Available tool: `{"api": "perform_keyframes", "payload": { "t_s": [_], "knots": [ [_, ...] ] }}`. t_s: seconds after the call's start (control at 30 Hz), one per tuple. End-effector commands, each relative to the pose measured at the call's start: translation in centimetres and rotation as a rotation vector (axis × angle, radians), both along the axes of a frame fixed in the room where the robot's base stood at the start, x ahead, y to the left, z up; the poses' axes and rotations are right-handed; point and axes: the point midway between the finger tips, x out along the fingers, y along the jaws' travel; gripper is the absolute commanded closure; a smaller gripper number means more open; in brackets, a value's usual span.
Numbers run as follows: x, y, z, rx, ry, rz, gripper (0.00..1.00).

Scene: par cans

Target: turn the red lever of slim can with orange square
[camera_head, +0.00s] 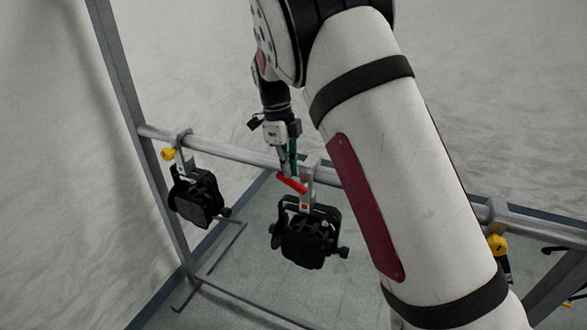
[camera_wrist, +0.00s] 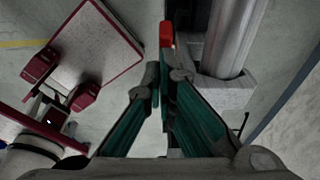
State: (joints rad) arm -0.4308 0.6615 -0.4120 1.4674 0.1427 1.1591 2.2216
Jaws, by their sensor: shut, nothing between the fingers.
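The slim can with the orange square (camera_head: 310,240) is black and hangs below the rail in the middle of the head view. Its small orange square (camera_head: 304,206) shows on the hanger. The red lever (camera_head: 291,183) sticks out to the left of its clamp, sloping down to the right. In the wrist view the red lever (camera_wrist: 166,34) lies just beyond the fingertips, beside the rail. My gripper (camera_head: 287,170) points down at the lever from above. In the wrist view its green-padded fingers (camera_wrist: 159,88) are together and empty. Whether they touch the lever is unclear.
The metal rail (camera_head: 238,154) runs across, also seen in the wrist view (camera_wrist: 232,38). Another black can (camera_head: 197,197) with a yellow knob (camera_head: 168,154) hangs left. A second yellow knob (camera_head: 497,245) shows at right, partly behind my arm. An upright post (camera_head: 128,110) stands at left.

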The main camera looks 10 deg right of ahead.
Motion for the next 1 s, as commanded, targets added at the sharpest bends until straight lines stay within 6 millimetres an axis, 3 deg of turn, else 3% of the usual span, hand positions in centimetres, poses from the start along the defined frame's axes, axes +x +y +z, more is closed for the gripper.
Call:
{"api": "perform_keyframes", "payload": {
  "t_s": [0.4, 1.0],
  "knots": [
    [0.9, 1.3, -1.2, -0.033, 0.028, 0.000, 1.00],
    [1.1, 1.5, -1.5, -0.032, 0.027, 0.000, 1.00]
  ]
}}
